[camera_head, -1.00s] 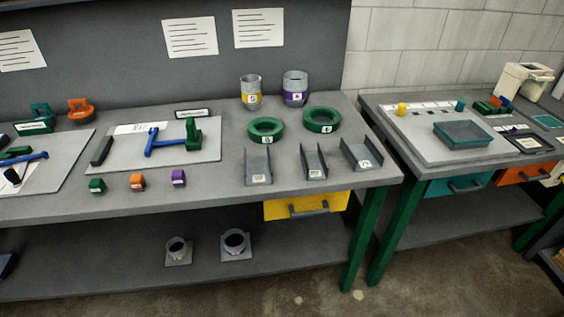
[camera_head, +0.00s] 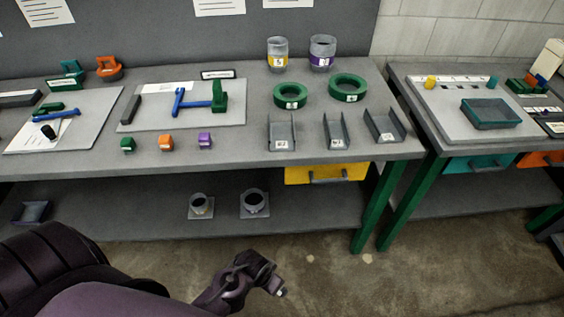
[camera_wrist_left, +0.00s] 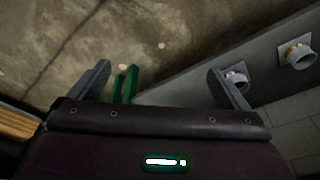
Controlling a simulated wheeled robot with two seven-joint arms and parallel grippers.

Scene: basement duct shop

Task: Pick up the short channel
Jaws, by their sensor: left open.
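Three grey U-shaped channels stand in a row near the front edge of the bench: a left one (camera_head: 282,133), a narrow middle one (camera_head: 336,133) and a right one (camera_head: 384,127). Each bears a small white label, too small to read; I cannot tell for sure which is the short channel. My left gripper (camera_head: 272,279) is low in front of the bench, below the channels and apart from them. In the left wrist view its two fingers (camera_wrist_left: 168,85) are spread with nothing between them. My right gripper is not in view.
Two green rings (camera_head: 293,95) (camera_head: 349,87) lie behind the channels, with two labelled cans (camera_head: 278,55) (camera_head: 322,53) farther back. Small green, orange and purple blocks (camera_head: 205,141) sit to the left. A yellow drawer (camera_head: 326,174) hangs under the bench top. Flanged collars (camera_head: 201,206) stand on the lower shelf.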

